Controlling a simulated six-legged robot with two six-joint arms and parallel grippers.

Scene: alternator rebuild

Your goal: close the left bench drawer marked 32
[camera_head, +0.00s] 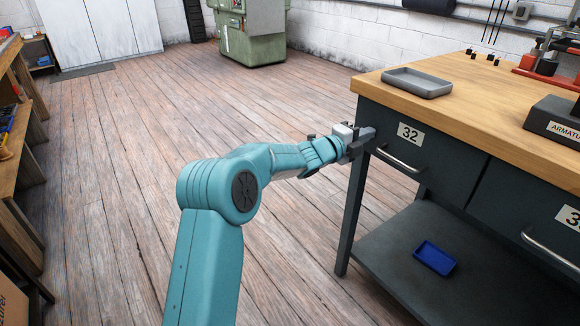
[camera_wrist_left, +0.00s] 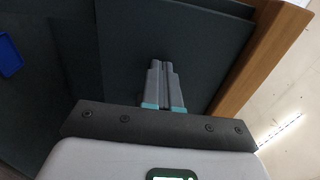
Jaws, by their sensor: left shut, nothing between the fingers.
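The left bench drawer marked 32 (camera_head: 436,158) is a dark grey front with a white label (camera_head: 410,134) and a silver bar handle (camera_head: 400,160). It sits under the wooden bench top and looks about flush with the bench front; any small gap is hard to tell. My left gripper (camera_head: 369,134) is shut and empty at the left end of the drawer front, beside the label. In the left wrist view its closed fingers (camera_wrist_left: 161,66) lie against or just in front of a dark panel (camera_wrist_left: 205,45); contact cannot be told. My right gripper is not in view.
A grey tray (camera_head: 417,83) stands on the bench top (camera_head: 480,105). A second drawer (camera_head: 520,210) with its own handle is to the right. A blue tray (camera_head: 434,258) lies on the lower shelf (camera_head: 400,283). The wooden floor to the left is clear.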

